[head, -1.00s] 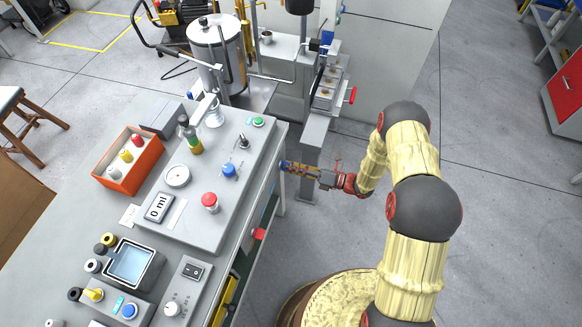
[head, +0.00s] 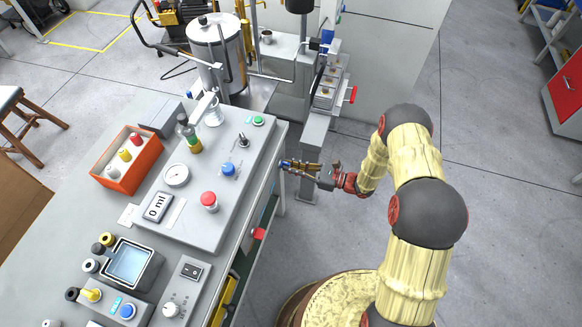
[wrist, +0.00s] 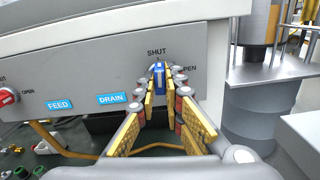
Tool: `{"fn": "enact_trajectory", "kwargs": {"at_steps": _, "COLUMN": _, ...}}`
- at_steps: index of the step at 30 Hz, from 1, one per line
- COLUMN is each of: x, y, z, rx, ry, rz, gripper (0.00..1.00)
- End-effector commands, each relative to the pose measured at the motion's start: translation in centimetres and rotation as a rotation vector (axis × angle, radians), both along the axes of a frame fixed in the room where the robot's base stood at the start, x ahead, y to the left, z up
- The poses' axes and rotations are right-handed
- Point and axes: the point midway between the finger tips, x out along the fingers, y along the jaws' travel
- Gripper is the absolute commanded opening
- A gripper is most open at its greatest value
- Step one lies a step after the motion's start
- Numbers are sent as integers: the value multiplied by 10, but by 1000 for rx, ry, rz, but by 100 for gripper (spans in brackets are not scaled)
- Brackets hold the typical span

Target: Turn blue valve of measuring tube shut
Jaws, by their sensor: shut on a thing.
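The blue valve (wrist: 158,71) is on the grey panel of the bench's side in the wrist view, just below the word SHUT, with OPEN to its right, partly covered. Its handle looks roughly upright, in line with SHUT. My gripper (wrist: 159,88) is shut on the blue valve, one yellow-padded finger on each side, hiding part of it. In the head view my gripper (head: 288,166) reaches from the right to the bench's right side. The valve is too small there to judge its angle.
A red valve (wrist: 7,97) and blue FEED (wrist: 59,104) and DRAIN (wrist: 112,98) labels are left on the same panel. A grey cylinder (wrist: 255,110) stands close on the right. A grey post (head: 310,160) rises behind my gripper. Floor right of my arm is clear.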

Motion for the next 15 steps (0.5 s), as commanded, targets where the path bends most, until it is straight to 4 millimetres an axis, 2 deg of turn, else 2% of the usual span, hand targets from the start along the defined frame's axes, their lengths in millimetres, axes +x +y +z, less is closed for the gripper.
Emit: {"fn": "enact_trajectory", "kwargs": {"at_steps": 15, "x": -1, "y": 0, "z": -2, "rx": -41, "ry": -101, "rz": -1, "gripper": 0}}
